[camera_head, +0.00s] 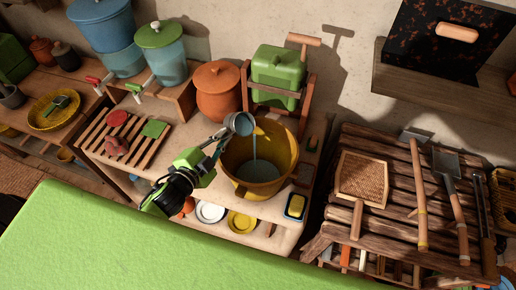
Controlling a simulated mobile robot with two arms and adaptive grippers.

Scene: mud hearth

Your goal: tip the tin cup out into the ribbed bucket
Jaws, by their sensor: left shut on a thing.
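The grey tin cup (241,124) is tilted over the back left rim of the ribbed bucket, its mouth turned toward the inside. A thin grey-blue stream (254,147) runs from it down into the bucket. My left gripper (223,134) comes in from the lower left and is shut on the cup, just outside and above the bucket's left side. My right gripper is not in view.
Behind stand an orange lidded pot (217,91) and a green canister (277,70) in a wooden frame. A slatted rack (105,137) with small items lies left. A yellow sponge in a blue dish (295,206) is front right. A slatted table with tools (385,190) stands right.

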